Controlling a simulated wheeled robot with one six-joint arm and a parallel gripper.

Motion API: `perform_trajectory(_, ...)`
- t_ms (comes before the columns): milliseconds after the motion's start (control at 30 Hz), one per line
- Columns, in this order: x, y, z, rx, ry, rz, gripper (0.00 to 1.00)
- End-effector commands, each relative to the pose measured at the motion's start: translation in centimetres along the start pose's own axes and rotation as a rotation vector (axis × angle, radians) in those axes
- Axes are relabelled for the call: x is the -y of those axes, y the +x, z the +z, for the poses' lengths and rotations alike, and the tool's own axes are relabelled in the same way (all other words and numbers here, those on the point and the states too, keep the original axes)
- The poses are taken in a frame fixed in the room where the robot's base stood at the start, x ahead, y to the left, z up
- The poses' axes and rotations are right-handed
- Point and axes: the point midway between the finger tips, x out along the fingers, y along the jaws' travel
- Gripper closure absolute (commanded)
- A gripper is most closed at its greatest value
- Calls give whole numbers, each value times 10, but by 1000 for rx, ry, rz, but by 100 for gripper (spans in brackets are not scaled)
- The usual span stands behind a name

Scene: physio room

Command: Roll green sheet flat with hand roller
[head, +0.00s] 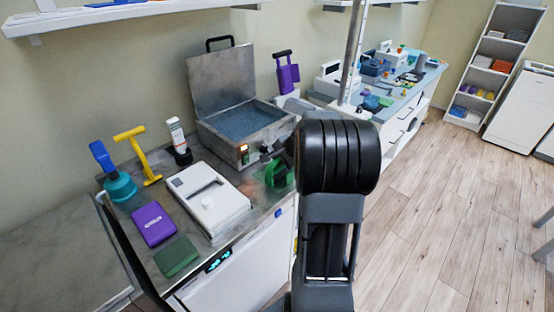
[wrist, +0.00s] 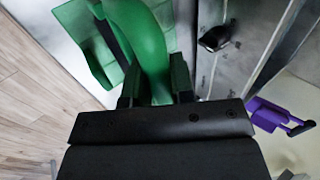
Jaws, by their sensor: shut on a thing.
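My gripper (wrist: 155,88) is shut on the smooth, curved part of a bright green thing (wrist: 147,40), which looks like the hand roller's handle. In the head view this green thing (head: 284,178) is just left of my arm, by the counter's front edge. A flatter green piece (wrist: 82,28) shows left of the handle in the wrist view; I cannot tell whether it is the sheet or part of the held thing. A dark green flat square (head: 177,257) lies at the counter's front left. My arm hides part of the counter and the fingertips in the head view.
An open metal water bath (head: 206,128) with a raised lid stands behind. A white device (head: 209,200), purple pack (head: 153,223), yellow T-shaped tool (head: 138,155), teal-and-blue tool (head: 118,183) and white bottle (head: 177,136) crowd the left counter. Floor (head: 440,190) at right is clear.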

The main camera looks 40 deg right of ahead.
Motion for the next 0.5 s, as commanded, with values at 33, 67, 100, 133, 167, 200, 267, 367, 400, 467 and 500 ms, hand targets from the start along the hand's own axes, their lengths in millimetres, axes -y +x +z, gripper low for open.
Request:
perform_trajectory(33,-1,-1,0,-1,0,-1,100)
perform_trajectory(67,-1,-1,0,-1,0,-1,100)
perform_trajectory(100,-1,-1,0,-1,0,-1,100)
perform_trajectory(133,-1,-1,0,-1,0,-1,100)
perform_trajectory(167,0,-1,0,0,-1,-1,100)
perform_trajectory(200,2,0,0,0,-1,0,100)
perform_trajectory(267,5,2,0,1,-2,0,100)
perform_trajectory(367,12,6,0,1,-2,0,100)
perform_trajectory(400,14,8,0,1,-1,0,100)
perform_trajectory(467,18,10,0,0,-1,0,100)
perform_trajectory(500,20,12,0,0,-2,-1,100)
